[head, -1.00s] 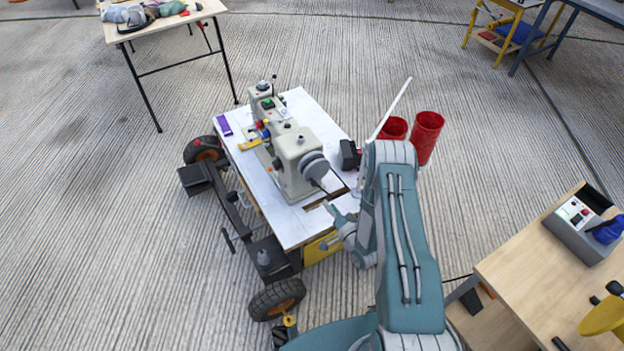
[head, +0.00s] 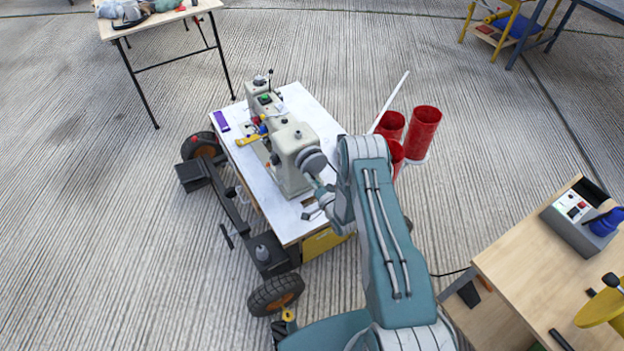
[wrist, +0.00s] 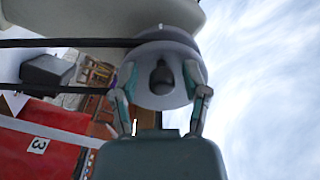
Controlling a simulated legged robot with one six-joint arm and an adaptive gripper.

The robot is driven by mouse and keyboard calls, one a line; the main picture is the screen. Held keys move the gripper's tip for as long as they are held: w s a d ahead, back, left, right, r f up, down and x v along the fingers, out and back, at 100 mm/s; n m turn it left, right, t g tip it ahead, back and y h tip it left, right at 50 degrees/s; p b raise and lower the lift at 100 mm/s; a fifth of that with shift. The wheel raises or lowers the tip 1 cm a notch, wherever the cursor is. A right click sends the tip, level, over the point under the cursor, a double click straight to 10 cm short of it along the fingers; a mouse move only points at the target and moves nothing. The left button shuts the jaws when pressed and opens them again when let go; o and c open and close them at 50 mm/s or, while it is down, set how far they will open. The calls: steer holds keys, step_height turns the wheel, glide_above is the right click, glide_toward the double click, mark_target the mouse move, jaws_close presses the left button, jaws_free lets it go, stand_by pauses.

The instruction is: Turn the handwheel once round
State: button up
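The handwheel (head: 312,159) is a grey stepped disc on the near end of a beige sewing machine (head: 291,148). In the wrist view the handwheel (wrist: 160,98) is a pale disc with a dark knob (wrist: 161,77) near its middle. My gripper (wrist: 159,74) faces it with its two fingers spread, one at each side of the disc. I cannot tell whether the fingertips touch the rim. In the head view my gripper (head: 319,198) is just below and in front of the handwheel, partly hidden by my arm.
The machine stands on a white-topped table (head: 315,114). Red cylinders (head: 423,130) stand right of it, close to my arm. A wooden bench (head: 540,262) with a control box is at right. A cart frame with black wheels (head: 275,294) lies left. Open floor surrounds these.

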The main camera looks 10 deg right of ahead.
mark_target(323, 167)
jaws_close()
steer(key=shift+d+n, duration=0.1)
steer(key=shift+n, duration=0.2)
steer(key=n, duration=0.3)
steer(key=d+f+n, duration=0.1)
steer(key=shift+w+n, duration=0.15)
steer(key=shift+n, duration=0.15)
steer(key=n, duration=0.1)
steer(key=d+n, duration=0.1)
steer(key=n, duration=0.3)
steer(key=shift+w+d+f, duration=0.25)
steer(key=n, duration=0.2)
steer(key=d+n, duration=0.1)
steer(key=n, duration=0.3)
steer(key=shift+w+d+r+n, duration=0.25)
steer(key=shift+w+d+n, duration=0.05)
steer(key=shift+d, duration=0.05)
steer(key=n, duration=0.3)
steer(key=shift+w+d+r+n, duration=0.1)
steer(key=shift+d+r+n, duration=0.2)
steer(key=shift+d, duration=0.1)
steer(key=shift+w+d+r+n, duration=0.1)
steer(key=shift+r+n, duration=0.05)
steer(key=shift+n, duration=0.5)
steer(key=shift+d+r+n, duration=0.1)
steer(key=shift+n, duration=0.55)
